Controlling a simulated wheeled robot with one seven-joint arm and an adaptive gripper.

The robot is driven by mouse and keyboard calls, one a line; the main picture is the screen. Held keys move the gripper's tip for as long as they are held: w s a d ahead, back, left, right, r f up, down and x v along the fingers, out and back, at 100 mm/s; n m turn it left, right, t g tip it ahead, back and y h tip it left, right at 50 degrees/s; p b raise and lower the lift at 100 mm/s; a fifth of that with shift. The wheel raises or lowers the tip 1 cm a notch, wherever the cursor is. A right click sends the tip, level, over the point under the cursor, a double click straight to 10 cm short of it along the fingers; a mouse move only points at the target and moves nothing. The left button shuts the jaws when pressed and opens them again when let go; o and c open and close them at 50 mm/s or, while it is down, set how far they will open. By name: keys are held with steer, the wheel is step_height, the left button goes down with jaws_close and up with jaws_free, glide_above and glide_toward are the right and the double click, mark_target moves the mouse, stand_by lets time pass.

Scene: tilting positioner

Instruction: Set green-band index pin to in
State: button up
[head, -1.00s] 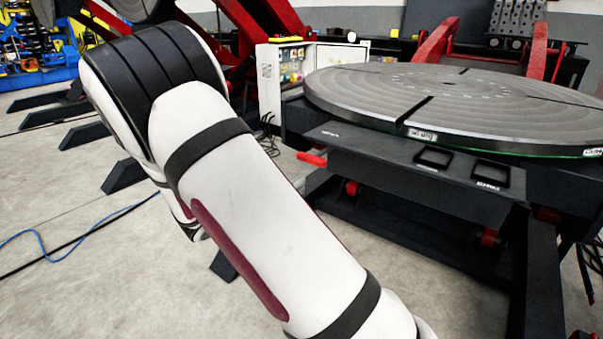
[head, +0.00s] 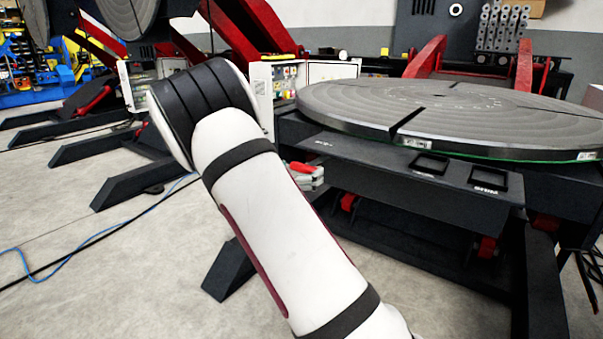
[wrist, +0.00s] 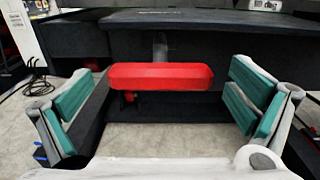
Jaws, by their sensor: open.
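The round grey positioner table (head: 440,100) has a green band along its lower rim. Below its left edge, a red handle (head: 300,167) sticks out from the dark base. In the wrist view the red handle (wrist: 160,76) is a wide horizontal bar on a grey stem. My gripper (wrist: 160,103) is open, its teal-padded fingers left and right of the handle, with gaps on both sides. In the head view part of my gripper (head: 314,180) shows at the handle, mostly hidden behind my arm. No pin shaft or in/out marking is readable.
A dark ledge (head: 400,170) with two square black frames runs under the table's front. A grey cabinet (head: 325,72) stands behind. Another positioner with dark feet (head: 140,187) is at left.

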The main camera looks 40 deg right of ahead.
mark_target(310, 164)
steer(key=shift+w+d, duration=0.1)
steer(key=shift+d, duration=0.25)
steer(key=shift+c, duration=0.6)
steer(key=c, duration=1.5)
steer(key=shift+x, duration=2)
steer(key=shift+r, duration=0.1)
steer(key=o, duration=1.6)
steer(key=shift+d, duration=0.1)
